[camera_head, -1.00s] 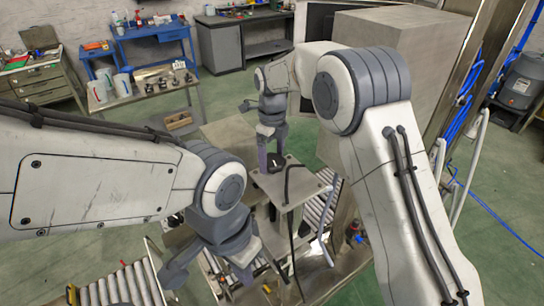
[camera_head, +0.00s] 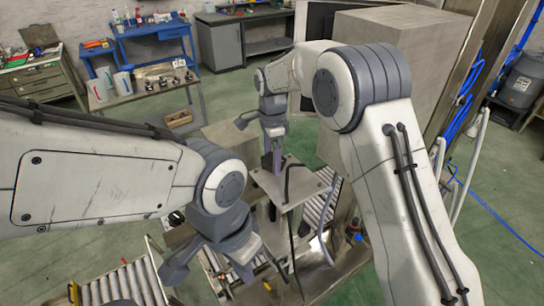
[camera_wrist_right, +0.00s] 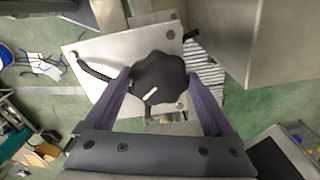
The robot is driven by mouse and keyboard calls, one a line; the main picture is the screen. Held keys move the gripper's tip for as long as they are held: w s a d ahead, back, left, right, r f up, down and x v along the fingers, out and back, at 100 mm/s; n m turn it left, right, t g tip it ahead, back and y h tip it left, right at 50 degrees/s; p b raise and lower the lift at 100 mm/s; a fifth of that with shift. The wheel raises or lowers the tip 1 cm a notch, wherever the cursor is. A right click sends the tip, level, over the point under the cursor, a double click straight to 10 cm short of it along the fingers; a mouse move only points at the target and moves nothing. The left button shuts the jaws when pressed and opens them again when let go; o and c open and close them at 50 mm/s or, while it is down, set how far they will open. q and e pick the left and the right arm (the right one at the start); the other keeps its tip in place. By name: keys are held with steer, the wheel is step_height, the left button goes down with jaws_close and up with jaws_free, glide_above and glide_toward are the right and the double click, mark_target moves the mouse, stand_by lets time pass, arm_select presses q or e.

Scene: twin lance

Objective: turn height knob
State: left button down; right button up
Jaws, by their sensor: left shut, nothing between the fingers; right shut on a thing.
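The height knob (camera_wrist_right: 160,78) is a dark, lobed knob with a white pointer mark, on a pale metal plate (camera_wrist_right: 95,50). In the right wrist view, the two purple fingers of my right gripper (camera_wrist_right: 160,90) stand on either side of the knob and are shut on it. The white mark points to the lower left there. In the head view, my right gripper (camera_head: 272,165) reaches down to the plate (camera_head: 300,187), and its fingers largely hide the knob. My left gripper (camera_head: 244,270) is lower, left of the plate, shut and empty; its fingertips are hard to make out.
A dark curved cable or handle (camera_wrist_right: 95,74) lies on the plate beside the knob. Roller conveyors (camera_head: 120,284) are at the lower left. A large grey box-like cabinet (camera_head: 405,45) stands behind my right arm. Workbenches (camera_head: 150,35) line the back.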

steer(key=n, duration=0.5)
steer(key=shift+r+n, duration=0.1)
steer(key=shift+n, duration=0.2)
steer(key=n, duration=0.6)
steer(key=shift+s, duration=0.1)
steer(key=n, duration=0.5)
steer(key=shift+d+n, duration=0.15)
steer(key=shift+n, duration=0.25)
steer(key=n, duration=0.6)
steer(key=shift+d, duration=0.1)
steer(key=n, duration=0.5)
steer(key=shift+n+p, duration=0.3)
steer(key=shift+n, duration=0.1)
steer(key=n, duration=0.6)
steer(key=shift+w, duration=0.25)
steer(key=n, duration=0.6)
steer(key=shift+w+n, duration=0.1)
steer(key=shift+n, duration=0.3)
steer(key=n, duration=0.5)
steer(key=shift+r+n, duration=0.1)
steer(key=shift+n, duration=0.2)
steer(key=shift+w, duration=0.1)
